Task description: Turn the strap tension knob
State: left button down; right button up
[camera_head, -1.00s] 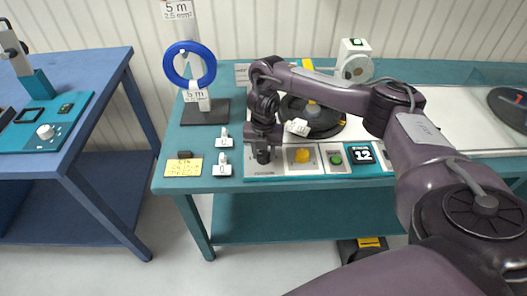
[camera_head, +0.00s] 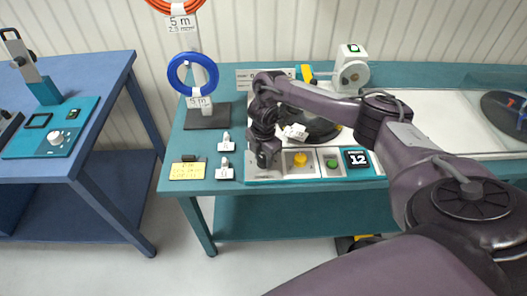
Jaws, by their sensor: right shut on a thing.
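The strap tension knob (camera_head: 263,162) is a small dark knob at the left end of the machine's front control panel (camera_head: 290,178). My right gripper (camera_head: 264,154) reaches down onto it from above and is shut on it. The fingers cover much of the knob, so its pointer or setting cannot be read. My left gripper is not in view.
Right of the knob on the panel are a yellow button (camera_head: 300,160), a green button (camera_head: 332,163) and a display (camera_head: 357,159) reading 12. A blue cable reel (camera_head: 193,74) hangs on a stand at left. Small clips and a yellow note (camera_head: 187,171) lie on the teal table.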

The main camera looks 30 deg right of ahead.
aim_at(263, 159)
jog(key=m+p, duration=0.1)
jog(key=m, duration=0.1)
jog(key=m+p, duration=0.2)
jog(key=shift+r+m, duration=0.2)
jog(key=shift+m, duration=0.1)
jog(key=shift+f+m+p, duration=0.1)
jog(key=shift+m+p, duration=1.35)
jog(key=shift+m, duration=0.35)
jog(key=o, duration=1)
notch_tip(263, 159, up, 8)
jog(key=shift+f, duration=0.15)
